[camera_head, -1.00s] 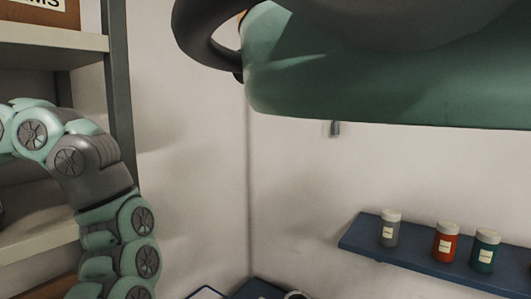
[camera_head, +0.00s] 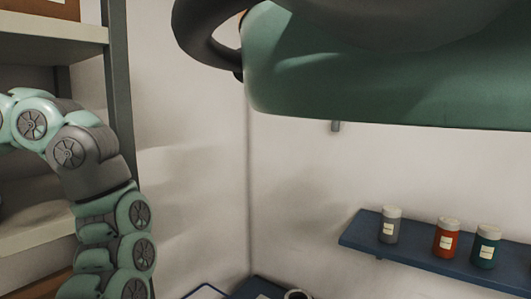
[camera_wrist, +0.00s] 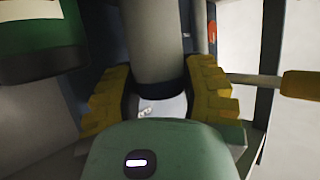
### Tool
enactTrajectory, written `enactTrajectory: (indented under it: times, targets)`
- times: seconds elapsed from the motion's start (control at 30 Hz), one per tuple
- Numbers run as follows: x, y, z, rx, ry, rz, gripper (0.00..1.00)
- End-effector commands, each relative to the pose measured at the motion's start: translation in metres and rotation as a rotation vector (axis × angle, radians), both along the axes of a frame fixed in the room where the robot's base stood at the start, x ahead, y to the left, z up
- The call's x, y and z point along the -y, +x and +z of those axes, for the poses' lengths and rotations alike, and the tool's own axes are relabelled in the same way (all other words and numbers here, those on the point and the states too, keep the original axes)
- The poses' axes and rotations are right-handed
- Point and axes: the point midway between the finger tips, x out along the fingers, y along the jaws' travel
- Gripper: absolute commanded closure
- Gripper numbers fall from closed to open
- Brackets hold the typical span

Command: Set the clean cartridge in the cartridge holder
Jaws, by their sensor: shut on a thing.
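In the wrist view my gripper (camera_wrist: 162,95) has its two yellow ridged fingers on either side of a smooth grey cylinder (camera_wrist: 152,45). It is shut on this cylinder, which looks like the cartridge. The cylinder runs up out of the top of the picture, so its far end is hidden. I cannot tell from its surface whether it is clean. I cannot make out the cartridge holder in either view.
A blue wall shelf (camera_head: 420,264) holds a grey jar (camera_head: 389,226), a red jar (camera_head: 446,238) and a green jar (camera_head: 486,247). Cream shelving (camera_head: 50,237) stands at the left. In the wrist view, a dark green and white object (camera_wrist: 40,45) and a yellow-handled tool (camera_wrist: 298,85) are near the fingers.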

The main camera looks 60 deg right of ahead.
Motion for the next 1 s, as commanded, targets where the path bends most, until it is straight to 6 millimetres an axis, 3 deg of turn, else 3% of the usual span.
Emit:
enactTrajectory:
  times: [0.57, 0.6, 0.7, 1.0]
  targets:
    - [0.0008, 0.0000, -0.0110, 0.001, 0.001, -0.002, 0.95]
    - [0.0008, 0.0001, -0.0109, 0.001, 0.001, -0.002, 0.52]
    - [0.0009, 0.0000, -0.0101, 0.000, 0.000, -0.002, 0.44]
    - [0.0040, -0.0020, -0.0099, 0.002, 0.003, -0.004, 0.44]
